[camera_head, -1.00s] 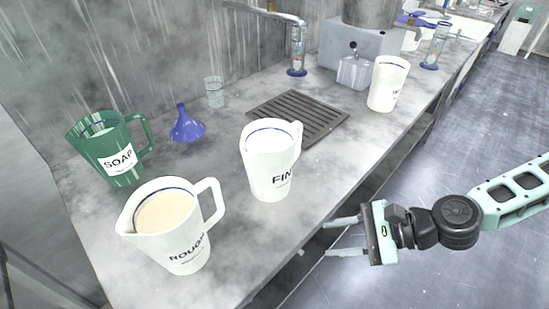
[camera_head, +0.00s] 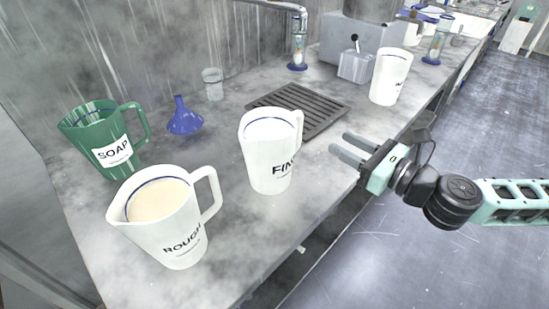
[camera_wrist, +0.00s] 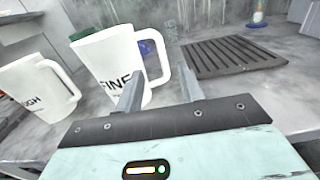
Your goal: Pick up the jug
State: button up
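Several jugs stand on the bench. A white jug marked FINE (camera_head: 268,165) stands upright in the middle, its handle on the right side. In the wrist view this jug (camera_wrist: 105,62) is straight ahead, its handle showing between my fingers. A white jug marked ROUGH (camera_head: 172,232) stands at front left with cream-coloured liquid; it is at the left in the wrist view (camera_wrist: 38,88). A green jug marked SOAP (camera_head: 105,150) stands behind it. Another white jug (camera_head: 389,78) stands farther back. My gripper (camera_head: 342,144) is open and empty, right of the FINE jug and apart from it.
A dark slatted rack (camera_head: 315,108) lies behind the FINE jug. A blue funnel (camera_head: 184,121) and a small glass (camera_head: 213,87) stand near the wall. The bench's front edge runs beneath my gripper.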

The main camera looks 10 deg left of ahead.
aim_at(303, 119)
jog(key=p+x, duration=0.1)
jog(key=x, duration=0.3)
jog(key=p+x, duration=0.1)
jog(key=x, duration=0.3)
jog(key=p+x, duration=0.1)
jog(key=x, duration=0.3)
jog(key=shift+r, duration=0.4)
jog(key=shift+w+a+f, duration=0.1)
jog(key=shift+w+a, duration=0.2)
jog(key=shift+w, duration=0.05)
grip_shut()
dwell(0.4)
